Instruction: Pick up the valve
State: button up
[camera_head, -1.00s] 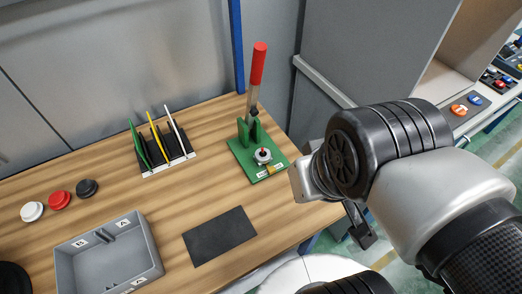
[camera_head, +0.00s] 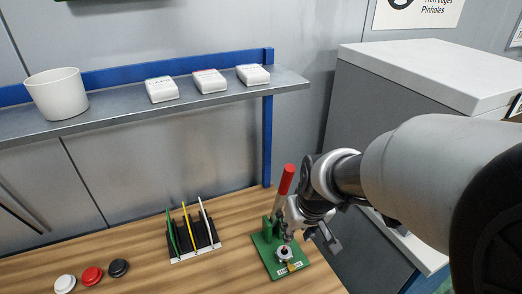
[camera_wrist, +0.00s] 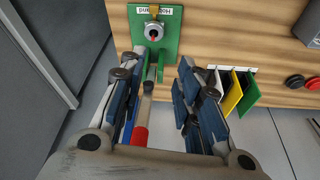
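A small round metal piece with a red centre, which looks like the valve (camera_head: 285,254), sits on a green fixture (camera_head: 267,262) at the table's right end. In the wrist view the valve (camera_wrist: 153,32) is at the top, beyond my fingertips. My gripper (camera_head: 308,236) is close to the fixture in the head view. The fixture's red-handled lever (camera_head: 287,180) stands upright behind the valve. In the wrist view the lever (camera_wrist: 141,134) shows between the fingers, nearer the left one; contact cannot be told.
A rack with green, yellow and white plates (camera_head: 195,240) stands left of the fixture. Black, red (camera_head: 92,275) and white round caps lie further left. A shelf (camera_head: 200,98) above carries a white cup (camera_head: 57,94) and white boxes. A grey cabinet (camera_head: 400,110) is at right.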

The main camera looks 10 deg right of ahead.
jog(key=p, duration=0.3)
send_near(284, 251)
jog(key=w+f+b, duration=0.1)
jog(key=b, duration=0.2)
jog(key=shift+w+a+g, duration=0.1)
jog(key=shift+w+g, duration=0.1)
jog(key=shift+g, duration=0.1)
jog(key=shift+b+x, duration=1.1)
jog(key=shift+x, duration=2)
jog(key=shift+r, duration=0.2)
grip_shut()
